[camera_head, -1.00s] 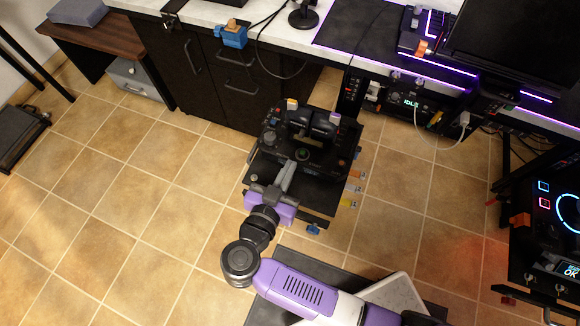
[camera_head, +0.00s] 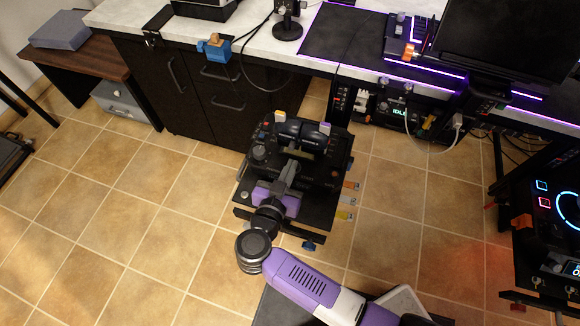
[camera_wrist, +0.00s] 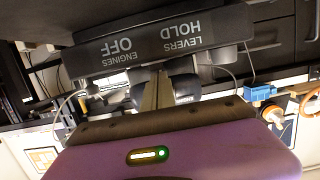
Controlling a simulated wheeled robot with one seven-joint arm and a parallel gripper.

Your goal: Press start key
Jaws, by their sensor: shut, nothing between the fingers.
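The black throttle unit (camera_head: 325,165) with paired levers (camera_head: 302,130) stands on a dark plate on a stand in the middle of the head view. In the wrist view its display panel (camera_wrist: 165,40) shows upside-down text reading "LEVERS HOLD" and "ENGINES OFF". My gripper (camera_head: 292,170) is shut and empty, its fingers over the front middle of the throttle unit. In the wrist view the closed fingers (camera_wrist: 158,92) point toward the panel's lower edge; I cannot tell whether they touch. I cannot make out a start key; my gripper hides part of the unit.
A desk with purple lights (camera_head: 400,70) and a monitor (camera_head: 510,45) stands behind and right. A box reading "IDLE" (camera_head: 398,112) is under it. A panel with a blue ring (camera_head: 565,210) is at the right edge. Tiled floor (camera_head: 130,220) is free to the left.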

